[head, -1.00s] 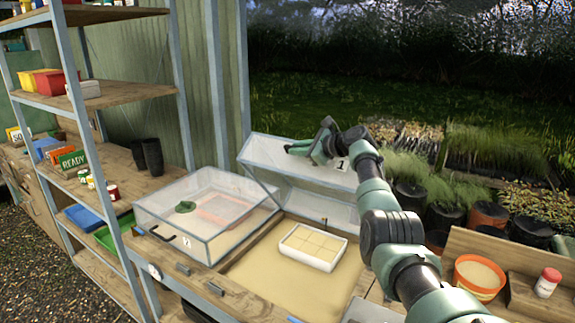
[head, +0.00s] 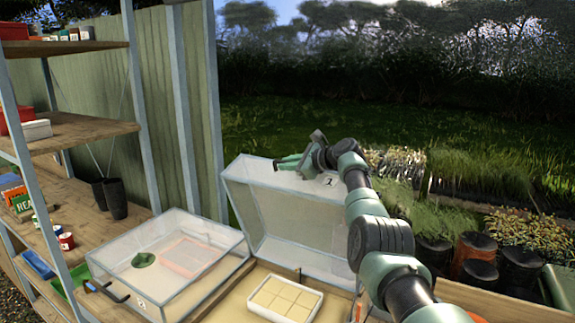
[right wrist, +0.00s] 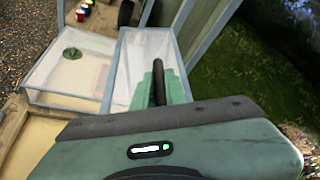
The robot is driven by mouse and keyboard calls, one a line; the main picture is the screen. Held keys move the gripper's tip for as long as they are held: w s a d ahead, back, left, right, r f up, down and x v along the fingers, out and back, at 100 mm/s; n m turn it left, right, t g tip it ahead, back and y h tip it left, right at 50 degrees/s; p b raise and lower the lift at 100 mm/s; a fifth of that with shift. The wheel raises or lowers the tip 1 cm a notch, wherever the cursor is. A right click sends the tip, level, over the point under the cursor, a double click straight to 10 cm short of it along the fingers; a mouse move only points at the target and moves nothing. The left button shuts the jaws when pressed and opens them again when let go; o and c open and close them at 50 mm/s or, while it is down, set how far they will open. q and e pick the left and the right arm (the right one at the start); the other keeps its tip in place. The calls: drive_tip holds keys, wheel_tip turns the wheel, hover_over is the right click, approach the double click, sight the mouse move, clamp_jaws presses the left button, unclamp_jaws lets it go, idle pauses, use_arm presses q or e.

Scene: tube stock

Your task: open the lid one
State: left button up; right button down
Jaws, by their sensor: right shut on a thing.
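Lid one (head: 285,213) is a clear, pale-framed cover with a "1" label (head: 328,181) at its top edge. It stands raised and tilted up over the sandy bed at its back side. My right gripper (head: 292,163) is at the lid's top edge. In the right wrist view my right gripper (right wrist: 160,88) is shut on the dark handle (right wrist: 158,82), and the lid's clear panel (right wrist: 140,60) shows beyond. The bed below holds a white tray (head: 312,308) with several square cells. My left gripper is not in view.
A second clear lid (head: 215,262) is closed on the left, with a green round thing and a pink tray under it and a dark handle (head: 107,290). A shelf rack (head: 80,130) stands at far left. Potted plants (head: 475,255) stand at right.

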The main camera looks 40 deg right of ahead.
sight(307, 184)
drive_tip(key=shift+f, duration=0.2)
drive_tip(key=c, duration=1.5)
unclamp_jaws()
drive_tip(key=shift+d, duration=0.1)
drive_tip(key=shift+o, duration=0.2)
drive_tip(key=shift+d, duration=0.1)
drive_tip(key=shift+s+r+b, duration=0.1)
drive_tip(key=shift+s+b, duration=0.4)
drive_tip(key=shift+b, duration=0.2)
drive_tip(key=b+v, duration=0.4)
drive_tip(key=v, duration=0.2)
drive_tip(key=shift+s+d, duration=0.1)
drive_tip(key=shift+d, duration=0.05)
drive_tip(key=shift+s+r, duration=0.15)
drive_tip(key=shift+s, duration=0.1)
